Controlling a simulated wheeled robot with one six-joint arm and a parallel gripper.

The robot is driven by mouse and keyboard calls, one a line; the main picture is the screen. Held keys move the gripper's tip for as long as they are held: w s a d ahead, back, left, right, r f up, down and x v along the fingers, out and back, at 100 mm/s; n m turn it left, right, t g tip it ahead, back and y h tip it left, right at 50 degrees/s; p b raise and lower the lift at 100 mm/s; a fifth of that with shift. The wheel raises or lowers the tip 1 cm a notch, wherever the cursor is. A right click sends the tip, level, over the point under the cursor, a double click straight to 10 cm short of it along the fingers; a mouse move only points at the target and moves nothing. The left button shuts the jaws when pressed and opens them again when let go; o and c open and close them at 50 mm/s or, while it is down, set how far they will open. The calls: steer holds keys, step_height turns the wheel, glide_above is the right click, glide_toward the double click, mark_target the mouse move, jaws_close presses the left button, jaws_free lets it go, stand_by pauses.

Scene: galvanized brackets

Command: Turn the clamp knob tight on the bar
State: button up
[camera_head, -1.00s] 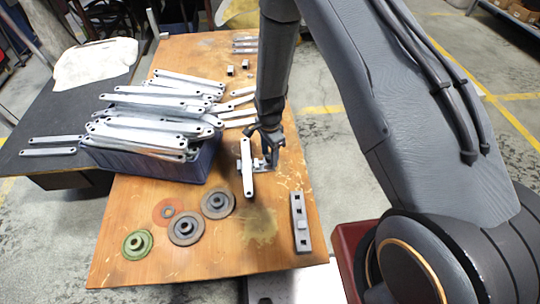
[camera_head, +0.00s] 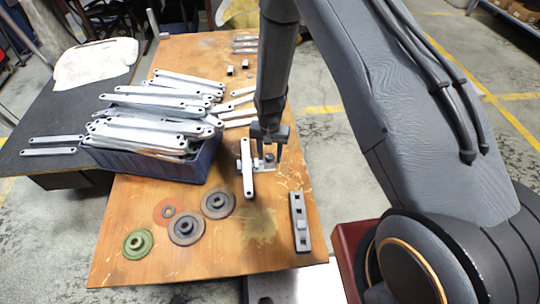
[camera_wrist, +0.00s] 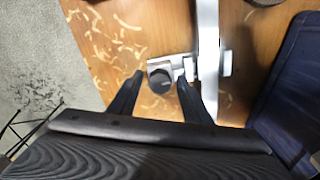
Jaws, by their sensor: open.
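The clamp knob (camera_wrist: 161,79) is a dark round knob on a pale metal clamp; in the head view the knob (camera_head: 269,158) shows small below my gripper. The bar (camera_wrist: 208,60) is a light grey galvanized strip beside the knob; it also shows in the head view (camera_head: 247,170). My gripper (camera_wrist: 158,80) is open, with one finger on each side of the knob in the wrist view; in the head view it points down over the clamp (camera_head: 284,166). I cannot tell whether the fingers touch the knob.
A blue bin (camera_head: 205,165) heaped with galvanized brackets (camera_head: 150,125) stands left of the clamp. Several round discs (camera_head: 186,229) lie at the front left of the wooden table. A grey block with holes (camera_head: 299,222) lies front right. The table between them is clear.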

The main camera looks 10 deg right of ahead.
steer(key=n, duration=0.5)
steer(key=shift+c, duration=0.2)
stand_by(0.4)
steer(key=c, duration=0.9)
steer(key=m, duration=0.4)
steer(key=shift+p, duration=0.35)
steer(key=m, duration=0.5)
steer(key=shift+p, duration=0.3)
steer(key=m, duration=0.4)
steer(key=shift+m+p, duration=0.3)
steer(key=shift+m, duration=0.1)
steer(key=m, duration=0.4)
